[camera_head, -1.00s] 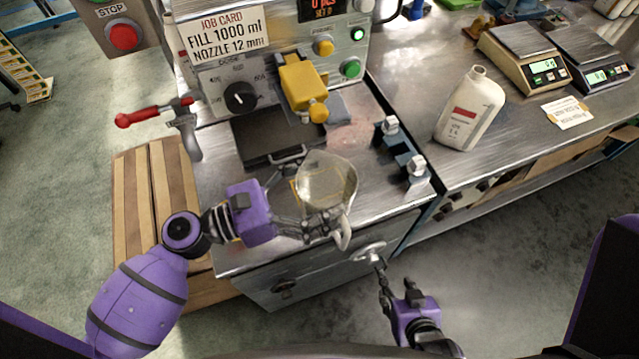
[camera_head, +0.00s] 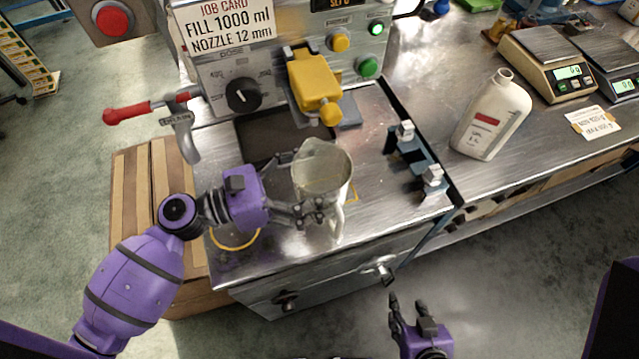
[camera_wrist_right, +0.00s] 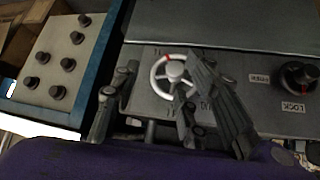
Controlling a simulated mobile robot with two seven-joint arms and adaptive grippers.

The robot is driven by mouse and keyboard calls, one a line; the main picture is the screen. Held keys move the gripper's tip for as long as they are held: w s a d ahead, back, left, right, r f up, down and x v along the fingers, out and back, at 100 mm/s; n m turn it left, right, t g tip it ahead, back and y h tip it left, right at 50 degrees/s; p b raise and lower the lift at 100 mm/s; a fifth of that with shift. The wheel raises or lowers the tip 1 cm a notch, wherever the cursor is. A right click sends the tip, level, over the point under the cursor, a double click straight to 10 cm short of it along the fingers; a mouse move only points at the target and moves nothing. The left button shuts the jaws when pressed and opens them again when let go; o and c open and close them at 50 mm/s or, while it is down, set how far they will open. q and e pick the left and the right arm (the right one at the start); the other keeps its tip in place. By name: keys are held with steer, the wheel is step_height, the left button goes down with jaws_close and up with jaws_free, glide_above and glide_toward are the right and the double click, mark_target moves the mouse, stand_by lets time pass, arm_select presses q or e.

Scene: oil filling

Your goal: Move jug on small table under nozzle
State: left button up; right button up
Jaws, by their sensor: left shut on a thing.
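A clear jug (camera_head: 322,172) is upright in the head view, over the metal top of the small table (camera_head: 290,240). My left gripper (camera_head: 308,186) is shut on it from the left, with fingers around its side. I cannot tell whether its base touches the tabletop. The yellow nozzle unit (camera_head: 316,88) is on the machine behind the jug; its tip is behind and slightly right of the jug's rim. A dark plate (camera_head: 262,138) lies below the unit, behind the jug. My right gripper (camera_head: 408,305) is open and empty in front of the table; its fingers show in the right wrist view (camera_wrist_right: 165,80).
A blue clamp-like fixture (camera_head: 415,162) stands right of the jug. A red-handled drain valve (camera_head: 150,110) is at the left. A white bottle (camera_head: 492,115) and scales (camera_head: 545,62) are on the right bench. A round handwheel (camera_wrist_right: 172,73) shows behind my right fingers.

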mark_target(309, 164)
arm_select(q)
steer(key=shift+w+a+f+b, duration=0.1)
steer(key=shift+w+a+b, duration=0.1)
steer(key=shift+w, duration=0.45)
steer(key=shift+w+a+b, duration=0.2)
steer(key=shift+w, duration=0.45)
steer(key=shift+w+a, duration=0.15)
steer(key=shift+w, duration=0.25)
steer(key=o, duration=1.5)
steer(key=shift+o, duration=0.2)
steer(key=shift+f, duration=0.1)
